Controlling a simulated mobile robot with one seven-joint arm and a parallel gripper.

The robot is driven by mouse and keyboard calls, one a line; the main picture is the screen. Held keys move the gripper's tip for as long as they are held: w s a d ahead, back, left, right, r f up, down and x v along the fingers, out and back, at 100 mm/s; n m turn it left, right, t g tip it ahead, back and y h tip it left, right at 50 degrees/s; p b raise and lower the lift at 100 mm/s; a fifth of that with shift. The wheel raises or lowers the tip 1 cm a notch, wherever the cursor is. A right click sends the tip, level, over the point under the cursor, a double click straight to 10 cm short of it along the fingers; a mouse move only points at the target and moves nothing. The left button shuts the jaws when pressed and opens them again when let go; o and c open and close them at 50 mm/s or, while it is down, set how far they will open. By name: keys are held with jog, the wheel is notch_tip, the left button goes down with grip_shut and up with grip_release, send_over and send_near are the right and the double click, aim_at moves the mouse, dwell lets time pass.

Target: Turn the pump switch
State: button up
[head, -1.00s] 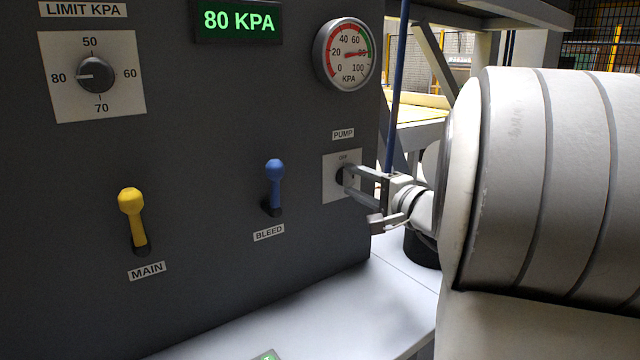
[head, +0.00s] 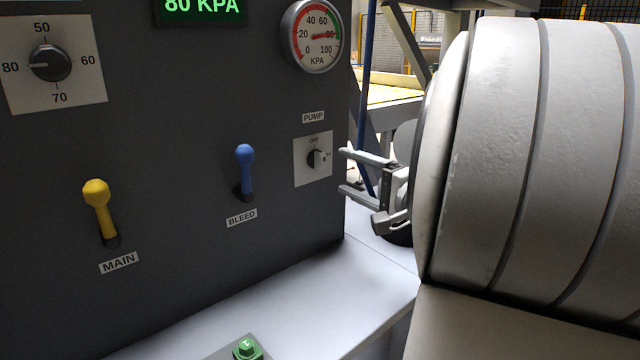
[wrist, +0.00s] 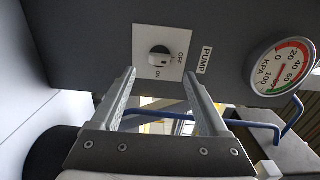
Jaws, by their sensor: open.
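The pump switch (head: 317,159) is a small dark knob with a light face on a white plate, below the PUMP label. Its plate has OFF at the top and ON at the right. In the wrist view, the knob (wrist: 159,57) stands ahead, beyond my fingertips. I cannot tell surely which mark it points to. My gripper (head: 344,170) is open and empty, to the right of the plate and apart from the knob. Both fingers (wrist: 158,73) show in the wrist view with a clear gap between them.
A blue bleed lever (head: 245,170) and a yellow main lever (head: 99,208) stand left on the dark panel. A round gauge (head: 313,36) and a green 80 KPA display (head: 200,8) are above. A blue pipe (head: 366,90) runs beside the panel's right edge.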

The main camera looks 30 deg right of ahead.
jog(key=s+d+p, duration=0.1)
jog(key=s, duration=0.9)
jog(key=shift+s+d, duration=0.25)
jog(key=shift+s, duration=0.15)
